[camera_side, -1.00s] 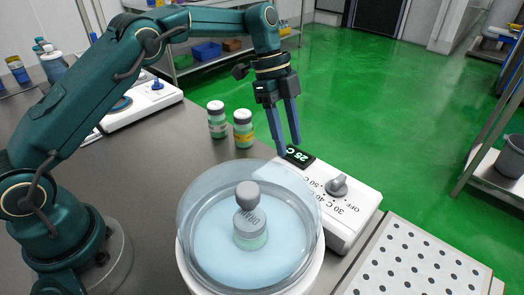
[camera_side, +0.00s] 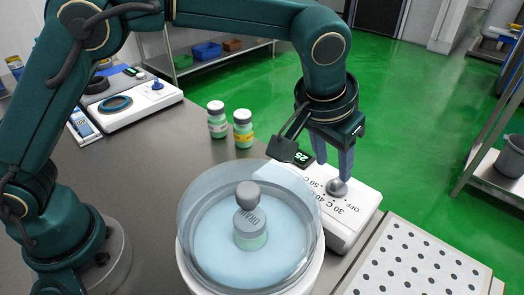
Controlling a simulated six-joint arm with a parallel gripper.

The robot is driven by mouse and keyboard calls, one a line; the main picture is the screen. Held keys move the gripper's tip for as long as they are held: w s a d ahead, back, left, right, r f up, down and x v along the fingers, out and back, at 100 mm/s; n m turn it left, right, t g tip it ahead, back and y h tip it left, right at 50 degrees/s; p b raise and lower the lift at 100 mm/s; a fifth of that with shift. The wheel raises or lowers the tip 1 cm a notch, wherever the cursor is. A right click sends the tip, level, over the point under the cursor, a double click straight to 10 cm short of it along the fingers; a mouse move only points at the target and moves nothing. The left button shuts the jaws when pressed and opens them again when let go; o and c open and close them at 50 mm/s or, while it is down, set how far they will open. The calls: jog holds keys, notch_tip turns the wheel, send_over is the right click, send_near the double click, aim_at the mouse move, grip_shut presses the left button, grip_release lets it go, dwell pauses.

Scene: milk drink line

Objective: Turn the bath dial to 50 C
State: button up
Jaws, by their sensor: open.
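The bath control box (camera_side: 345,222) is white, with the printed marks OFF, 30 C, 40 and 50 C beside a grey dial (camera_side: 336,187). Its small dark display (camera_side: 303,157) reads 25 and is partly hidden by my arm. My gripper (camera_side: 335,170) points down at the dial with its jaws open. One finger reaches down to the dial's far side; I cannot tell whether it touches. The round water bath (camera_side: 190,245) stands left of the box, with a grey-capped bottle (camera_side: 250,228) in its pale blue water.
A perforated white plate (camera_side: 420,262) lies at the right. A white device with a blue knob (camera_side: 140,100) stands at the back left.

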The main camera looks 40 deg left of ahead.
aim_at(337, 181)
jog(key=shift+s+d+r+n, duration=0.1)
jog(key=shift+d+n, duration=0.15)
jog(key=shift+n, duration=0.05)
jog(key=shift+x, duration=2.55)
grip_shut()
